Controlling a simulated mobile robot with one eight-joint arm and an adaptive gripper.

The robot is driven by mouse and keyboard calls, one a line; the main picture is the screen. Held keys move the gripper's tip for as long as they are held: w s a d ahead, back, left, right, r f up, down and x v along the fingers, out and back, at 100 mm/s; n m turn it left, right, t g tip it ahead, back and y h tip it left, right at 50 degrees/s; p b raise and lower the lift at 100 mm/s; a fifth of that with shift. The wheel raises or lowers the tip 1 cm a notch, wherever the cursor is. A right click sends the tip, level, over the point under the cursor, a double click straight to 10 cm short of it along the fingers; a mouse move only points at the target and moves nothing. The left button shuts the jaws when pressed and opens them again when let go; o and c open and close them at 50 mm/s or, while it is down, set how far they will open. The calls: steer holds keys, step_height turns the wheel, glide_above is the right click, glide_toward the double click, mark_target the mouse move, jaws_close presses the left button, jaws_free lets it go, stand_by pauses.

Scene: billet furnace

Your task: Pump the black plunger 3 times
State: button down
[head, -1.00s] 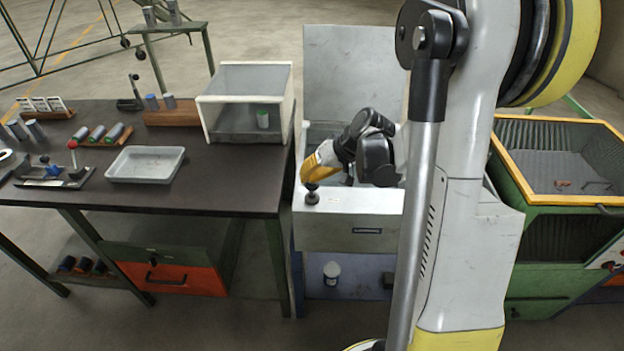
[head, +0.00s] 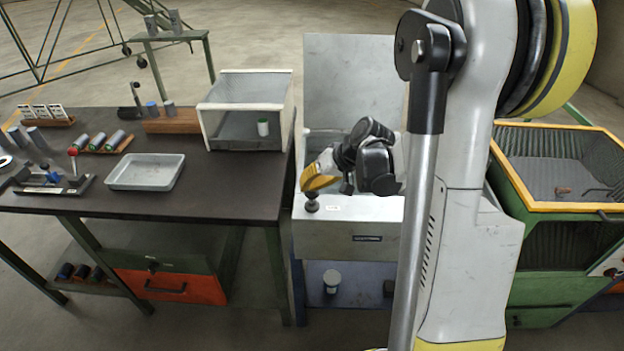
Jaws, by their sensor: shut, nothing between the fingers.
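The black plunger (head: 312,203) is a small dark knob on a short stem. It stands upright at the front left of the pale grey cabinet top (head: 375,212). My gripper (head: 309,190), with a yellow end and black joints behind it, points down and left, just above the plunger. It is shut and holds nothing. The fingertips are small and partly merge with the plunger, so I cannot tell whether they touch it.
A tall grey panel (head: 352,80) rises behind the cabinet. To the left, a dark workbench (head: 225,190) carries a grey tray (head: 146,171), an open white-edged bin (head: 205,125) and several cylinders. A green, yellow-rimmed box (head: 560,227) stands to the right. My arm hides the cabinet's right side.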

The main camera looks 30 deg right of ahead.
mark_target(308, 191)
steer(key=shift+f, duration=0.1)
stand_by(0.3)
steer(key=shift+f+b, duration=0.4)
steer(key=shift+b, duration=0.15)
steer(key=shift+a+r+p, duration=0.1)
steer(key=shift+r+p, duration=0.25)
steer(key=shift+r, duration=0.1)
steer(key=shift+r+p, duration=2.15)
steer(key=shift+r, duration=0.95)
